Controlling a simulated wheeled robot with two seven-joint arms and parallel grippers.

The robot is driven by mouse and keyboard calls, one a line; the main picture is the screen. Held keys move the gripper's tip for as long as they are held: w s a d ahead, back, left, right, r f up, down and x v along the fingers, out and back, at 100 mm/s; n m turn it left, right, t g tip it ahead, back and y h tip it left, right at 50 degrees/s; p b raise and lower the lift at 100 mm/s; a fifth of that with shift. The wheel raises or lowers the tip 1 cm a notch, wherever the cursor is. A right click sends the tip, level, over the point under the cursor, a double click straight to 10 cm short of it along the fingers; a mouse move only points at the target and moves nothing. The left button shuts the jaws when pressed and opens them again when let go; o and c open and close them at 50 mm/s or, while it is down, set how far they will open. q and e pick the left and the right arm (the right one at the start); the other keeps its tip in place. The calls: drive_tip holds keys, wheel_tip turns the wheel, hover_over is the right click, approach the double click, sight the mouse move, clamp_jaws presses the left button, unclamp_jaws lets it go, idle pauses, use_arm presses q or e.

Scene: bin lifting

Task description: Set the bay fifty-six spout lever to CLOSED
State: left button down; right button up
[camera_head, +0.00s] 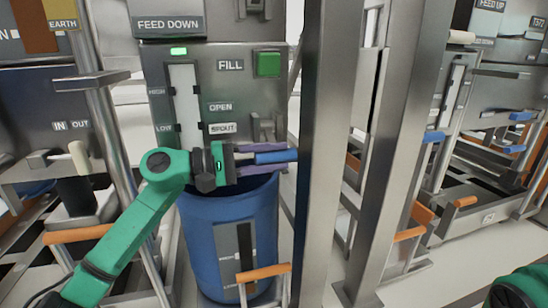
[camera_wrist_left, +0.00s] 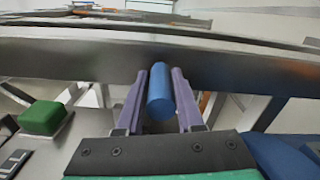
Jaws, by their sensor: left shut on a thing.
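The spout lever's blue handle (camera_head: 272,157) lies nearly level across the front of the grey machine, below the OPEN (camera_head: 220,107) and SPOUT (camera_head: 222,128) labels. My left gripper (camera_head: 284,156) has its purple fingers on either side of the handle and is shut on it. In the left wrist view the blue handle (camera_wrist_left: 160,92) sits between the two fingers of the left gripper (camera_wrist_left: 161,85). No CLOSED label and no bay number fifty-six can be read. The lever's pivot is hidden. My right gripper is not in view.
A blue bin (camera_head: 215,255) stands under the machine, just below my left gripper. A steel post (camera_head: 325,150) rises close to the right of the gripper. A green FILL button (camera_head: 268,63) is above; it also shows in the wrist view (camera_wrist_left: 42,117). Another bay stands at right.

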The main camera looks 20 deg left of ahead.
use_arm(q)
drive_tip(key=c, duration=0.7)
unclamp_jaws()
drive_tip(key=shift+w+a, duration=0.15)
drive_tip(key=shift+o, duration=0.8)
drive_tip(key=shift+f, duration=0.1)
drive_tip(key=v, duration=1.4)
drive_tip(key=shift+s+a, duration=0.2)
drive_tip(key=shift+a, duration=0.05)
